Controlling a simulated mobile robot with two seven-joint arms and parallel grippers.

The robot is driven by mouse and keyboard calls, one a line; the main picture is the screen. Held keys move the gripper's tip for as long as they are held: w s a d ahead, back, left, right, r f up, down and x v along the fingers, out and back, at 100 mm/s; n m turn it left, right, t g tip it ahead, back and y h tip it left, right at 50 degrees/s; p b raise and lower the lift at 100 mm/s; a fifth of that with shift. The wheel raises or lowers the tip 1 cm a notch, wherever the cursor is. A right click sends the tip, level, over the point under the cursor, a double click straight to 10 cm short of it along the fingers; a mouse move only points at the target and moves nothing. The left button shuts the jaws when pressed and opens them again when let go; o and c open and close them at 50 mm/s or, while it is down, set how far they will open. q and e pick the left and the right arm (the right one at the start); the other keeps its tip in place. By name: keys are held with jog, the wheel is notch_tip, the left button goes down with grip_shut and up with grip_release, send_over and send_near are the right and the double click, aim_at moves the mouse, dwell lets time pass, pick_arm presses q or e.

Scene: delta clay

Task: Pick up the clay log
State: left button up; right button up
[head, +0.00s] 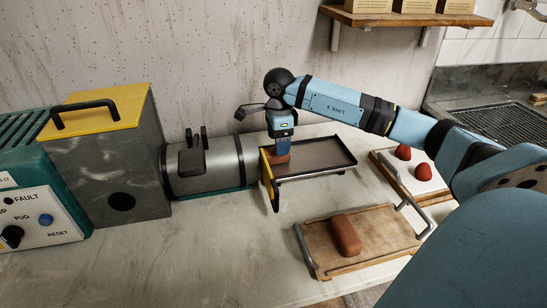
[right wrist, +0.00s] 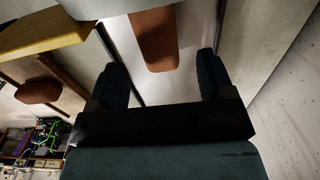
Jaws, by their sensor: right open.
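A reddish-brown clay log (head: 284,158) shows at the left end of a dark tray (head: 330,168), by the mouth of the steel barrel (head: 208,165). My right gripper (head: 281,146) points down just above it and partly covers it. In the right wrist view the open fingers (right wrist: 162,76) stand either side of the line of the clay log (right wrist: 157,38), apart from it, with nothing held. A second clay log (head: 345,236) lies on a wooden tray (head: 385,240) in front. My left gripper is not in view.
A yellow plate (head: 268,182) stands upright at the dark tray's near left end. A white board (head: 430,185) with two red lumps (head: 403,152) lies at right. A grey machine (head: 105,160) fills the left.

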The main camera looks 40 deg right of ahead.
notch_tip(320, 180, down, 4)
jog(key=shift+a+r, duration=0.1)
jog(key=shift+r, duration=0.1)
jog(key=c, duration=1.2)
jog(key=shift+r, duration=0.15)
